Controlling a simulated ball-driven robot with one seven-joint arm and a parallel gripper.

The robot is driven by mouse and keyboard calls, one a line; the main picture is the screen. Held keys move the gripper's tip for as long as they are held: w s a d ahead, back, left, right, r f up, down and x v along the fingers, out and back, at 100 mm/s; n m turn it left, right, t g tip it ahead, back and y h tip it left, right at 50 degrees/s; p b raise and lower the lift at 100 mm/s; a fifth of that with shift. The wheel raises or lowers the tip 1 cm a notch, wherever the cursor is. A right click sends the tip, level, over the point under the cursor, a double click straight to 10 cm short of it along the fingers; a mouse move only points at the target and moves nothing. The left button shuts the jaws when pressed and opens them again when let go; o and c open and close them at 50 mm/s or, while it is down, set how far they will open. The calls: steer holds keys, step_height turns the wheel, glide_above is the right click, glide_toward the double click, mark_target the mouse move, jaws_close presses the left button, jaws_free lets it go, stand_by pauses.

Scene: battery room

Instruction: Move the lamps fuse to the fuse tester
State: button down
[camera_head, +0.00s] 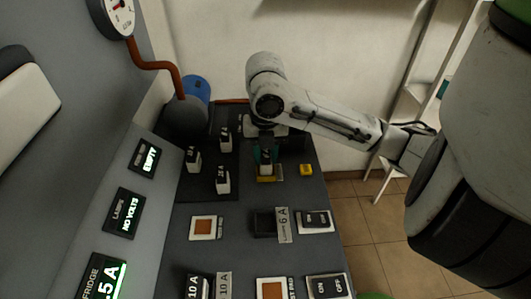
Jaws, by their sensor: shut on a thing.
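My gripper (265,153), with teal fingers, points down at the back of the bench. It is shut on a small dark fuse with a pale lower part (265,168), which I take for the lamps fuse. The fuse is at or just above a yellow-edged base (270,179), apparently the fuse tester; I cannot tell whether it touches. The upper left display (146,157) reads "EMPTY". In the lamps row, the dark holder (264,223) beside the "6 A" label (284,225) looks empty. The lamps display (125,213) reads "NO VOLTS".
Several fuses (193,159) stand on a dark tray left of my gripper. A yellow block (306,170) is right of the tester. The lamps switch (315,221) and a fridge-row fuse (197,287) are nearer. A blue drum (196,88) and white shelf (415,90) are behind.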

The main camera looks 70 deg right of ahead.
mark_target(266, 151)
steer(key=shift+f+b, duration=0.35)
steer(key=shift+f, duration=0.1)
steer(key=c, duration=1.1)
jaws_free()
steer(key=shift+r, duration=0.1)
steer(key=shift+r+p, duration=4.55)
steer(key=shift+r, duration=0.9)
